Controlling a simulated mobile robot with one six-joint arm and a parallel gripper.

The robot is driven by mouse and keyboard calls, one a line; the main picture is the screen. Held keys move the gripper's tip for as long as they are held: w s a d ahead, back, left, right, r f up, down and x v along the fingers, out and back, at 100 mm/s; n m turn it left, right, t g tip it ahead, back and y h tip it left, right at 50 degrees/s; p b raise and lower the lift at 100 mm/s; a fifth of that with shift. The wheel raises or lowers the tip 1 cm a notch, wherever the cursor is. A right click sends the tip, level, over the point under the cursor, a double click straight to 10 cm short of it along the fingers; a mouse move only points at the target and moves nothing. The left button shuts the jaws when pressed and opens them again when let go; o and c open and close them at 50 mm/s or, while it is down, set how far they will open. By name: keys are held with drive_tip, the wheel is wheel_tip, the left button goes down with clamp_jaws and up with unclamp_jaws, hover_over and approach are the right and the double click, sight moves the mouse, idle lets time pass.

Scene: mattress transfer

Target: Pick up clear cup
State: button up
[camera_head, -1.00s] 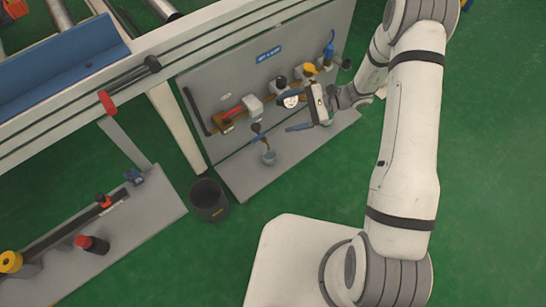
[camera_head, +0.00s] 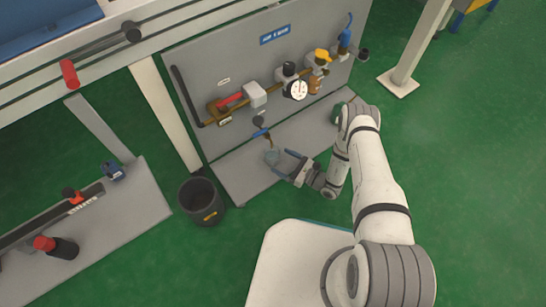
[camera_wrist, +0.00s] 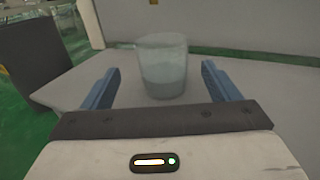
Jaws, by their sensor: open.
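The clear cup (camera_wrist: 163,68) stands upright on the grey shelf and looks partly filled with liquid in the wrist view. In the head view the cup (camera_head: 272,157) sits near the middle of the grey shelf (camera_head: 235,181), below a small blue-handled tap (camera_head: 261,133). My gripper (camera_head: 286,163) is open just to the right of the cup, low over the shelf. In the wrist view its two blue fingers (camera_wrist: 160,88) point toward the cup, which shows beyond and between them. The gripper does not hold the cup.
A grey panel with valves, a gauge (camera_head: 295,89) and pipes rises behind the shelf. A black bin (camera_head: 201,203) stands on the green floor left of the shelf. A low bench (camera_head: 128,205) is further left. A beige post (camera_head: 407,66) stands at right.

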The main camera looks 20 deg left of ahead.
sight(278, 157)
drive_tip(key=b+x, duration=0.1)
drive_tip(key=x, duration=0.2)
drive_tip(key=b+x, duration=0.1)
drive_tip(key=x, duration=0.2)
drive_tip(key=shift+w+r+b, duration=0.2)
drive_tip(key=shift+w+b, duration=0.05)
drive_tip(key=shift+b, duration=0.1)
drive_tip(key=shift+r, duration=0.1)
drive_tip(key=shift+c, duration=0.2)
drive_tip(key=c, duration=1.1)
